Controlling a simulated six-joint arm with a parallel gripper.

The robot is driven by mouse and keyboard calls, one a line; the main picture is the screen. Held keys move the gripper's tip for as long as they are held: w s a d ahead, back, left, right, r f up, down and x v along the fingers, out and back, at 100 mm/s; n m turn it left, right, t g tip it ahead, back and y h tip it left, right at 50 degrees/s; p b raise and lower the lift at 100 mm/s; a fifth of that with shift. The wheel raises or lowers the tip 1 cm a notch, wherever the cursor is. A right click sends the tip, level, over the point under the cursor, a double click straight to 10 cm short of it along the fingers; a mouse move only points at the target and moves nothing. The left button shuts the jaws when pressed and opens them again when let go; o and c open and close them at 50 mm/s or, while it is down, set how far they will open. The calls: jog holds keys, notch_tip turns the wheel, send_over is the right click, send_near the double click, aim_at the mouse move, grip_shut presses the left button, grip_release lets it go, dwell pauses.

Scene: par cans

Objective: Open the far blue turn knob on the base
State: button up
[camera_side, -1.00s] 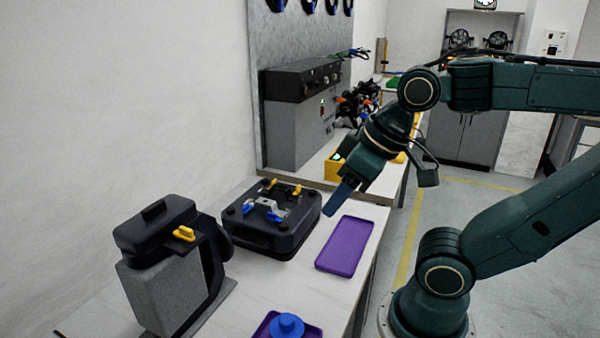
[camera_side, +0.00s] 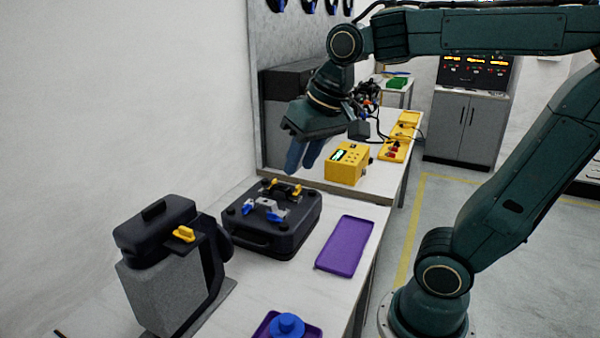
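The black square base (camera_side: 262,239) lies on the white table, its top facing up. Two small blue turn knobs show on its near side, one at the left (camera_side: 248,208) and one at the right (camera_side: 277,216), beside a grey metal bracket (camera_side: 265,205). Two yellow knobs sit farther back on the base, one of them at the right (camera_side: 297,189). Which way the blue knobs are turned is too small to tell. My gripper (camera_side: 300,166) hangs above and behind the base, its two blue fingers apart and empty, touching nothing.
A grey and black unit (camera_side: 160,285) with a yellow knob stands at the left near the base. A purple tray (camera_side: 345,246) lies right of the base. A blue round part (camera_side: 287,325) sits in front. A yellow meter box (camera_side: 347,163) stands behind, right of my gripper.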

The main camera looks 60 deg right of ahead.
jog(key=w+d+m+g, duration=0.1)
jog(key=w+d+m, duration=0.2)
jog(key=w, duration=0.5)
jog(key=m+g, duration=0.3)
jog(key=m, duration=0.8)
send_over(245, 205)
notch_tip(245, 205, down, 11)
jog(key=shift+f, duration=0.15)
notch_tip(245, 205, down, 14)
jog(key=shift+r, duration=0.1)
grip_shut()
